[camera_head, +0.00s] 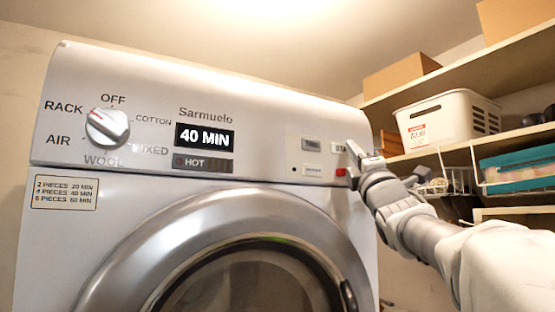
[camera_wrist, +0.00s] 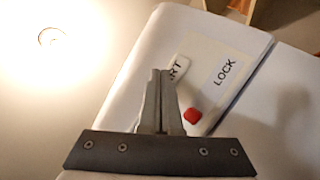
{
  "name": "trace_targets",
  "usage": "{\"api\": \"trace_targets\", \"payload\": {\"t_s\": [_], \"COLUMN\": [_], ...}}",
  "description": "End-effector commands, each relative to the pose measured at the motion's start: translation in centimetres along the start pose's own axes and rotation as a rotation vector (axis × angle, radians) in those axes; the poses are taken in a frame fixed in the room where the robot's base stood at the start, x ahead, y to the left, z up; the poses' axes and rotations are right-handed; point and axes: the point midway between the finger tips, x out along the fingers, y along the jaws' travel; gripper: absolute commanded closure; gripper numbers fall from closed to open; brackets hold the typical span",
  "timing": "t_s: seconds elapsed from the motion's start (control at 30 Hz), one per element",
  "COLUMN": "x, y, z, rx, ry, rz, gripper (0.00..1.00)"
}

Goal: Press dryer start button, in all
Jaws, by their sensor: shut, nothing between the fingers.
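The white dryer (camera_head: 250,105) fills the left and middle of the head view. Its display (camera_head: 204,137) reads 40 MIN, with a HOT label (camera_head: 202,163) below. The start button (camera_head: 340,148) is at the panel's right, its label partly hidden by my gripper (camera_head: 351,148). In the wrist view, the start button (camera_wrist: 180,66) shows only "RT" beside the shut, empty tips of my gripper (camera_wrist: 160,72). The tips are at or very near the button; I cannot tell whether they touch it.
A TIME button (camera_head: 311,145) is left of start. A red square (camera_wrist: 193,115) lies near the LOCK label (camera_wrist: 226,72). The dial (camera_head: 107,127) is at the panel's left, the round door (camera_head: 190,235) below. Shelves at right hold a white basket (camera_head: 450,118) and teal bin (camera_head: 520,172).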

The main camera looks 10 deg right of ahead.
Motion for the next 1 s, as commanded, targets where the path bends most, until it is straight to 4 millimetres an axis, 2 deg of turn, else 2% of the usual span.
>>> {"api": "trace_targets", "payload": {"t_s": [1.0], "x": [0.67], "y": [-0.56], "z": [-0.52], "rx": [0.001], "ry": [0.000], "rz": [-0.001], "gripper": [1.00]}}
